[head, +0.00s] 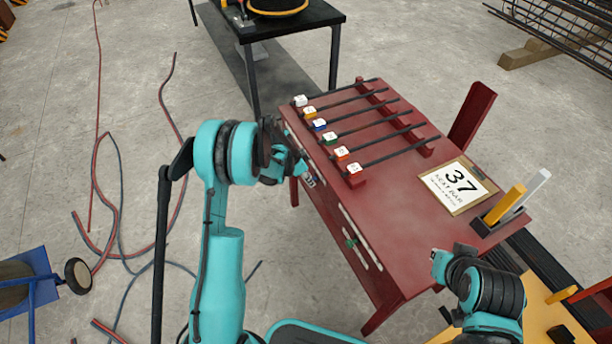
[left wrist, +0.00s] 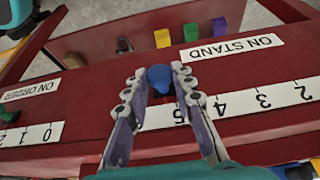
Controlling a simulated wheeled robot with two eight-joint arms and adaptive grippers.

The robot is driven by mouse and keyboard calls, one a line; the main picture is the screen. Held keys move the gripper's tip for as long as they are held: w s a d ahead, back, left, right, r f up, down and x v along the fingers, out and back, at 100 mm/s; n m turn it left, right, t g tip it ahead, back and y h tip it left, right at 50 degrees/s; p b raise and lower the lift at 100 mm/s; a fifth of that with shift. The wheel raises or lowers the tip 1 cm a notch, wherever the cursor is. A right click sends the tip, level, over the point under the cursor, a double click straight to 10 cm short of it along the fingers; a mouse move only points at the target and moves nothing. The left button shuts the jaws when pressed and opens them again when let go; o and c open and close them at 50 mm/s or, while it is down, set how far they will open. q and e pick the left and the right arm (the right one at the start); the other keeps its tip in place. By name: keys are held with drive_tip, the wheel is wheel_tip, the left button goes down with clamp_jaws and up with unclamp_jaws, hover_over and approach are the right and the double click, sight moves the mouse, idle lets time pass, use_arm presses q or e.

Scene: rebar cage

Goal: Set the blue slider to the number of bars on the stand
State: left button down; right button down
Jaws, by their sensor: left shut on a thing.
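The blue slider knob (left wrist: 160,78) stands between the fingertips of my left gripper (left wrist: 155,80), which is shut on it. In the left wrist view the knob is just left of the printed 5 on the ON STAND scale (left wrist: 240,103), whose numbers rise toward the left; the mark beneath it is hidden by the knob and fingers. In the head view my left gripper (head: 300,172) is at the table's front edge, covering the knob. The stand (head: 372,90) holds several parallel dark bars (head: 390,132) with coloured tags. My right gripper (head: 446,262) is over the table's near right corner.
A green slider (head: 351,243) sits on the ON ORDER scale (left wrist: 28,134), also on the red table (head: 400,215). A holder with yellow (head: 505,205) and white upright pieces is at the right edge.

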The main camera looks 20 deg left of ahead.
use_arm(q)
drive_tip(key=s+d, duration=0.2)
drive_tip(key=s, duration=0.1)
drive_tip(key=shift+d, duration=0.4)
drive_tip(key=c, duration=1.3)
unclamp_jaws()
drive_tip(key=v, duration=1.2)
drive_tip(key=shift+s, duration=0.1)
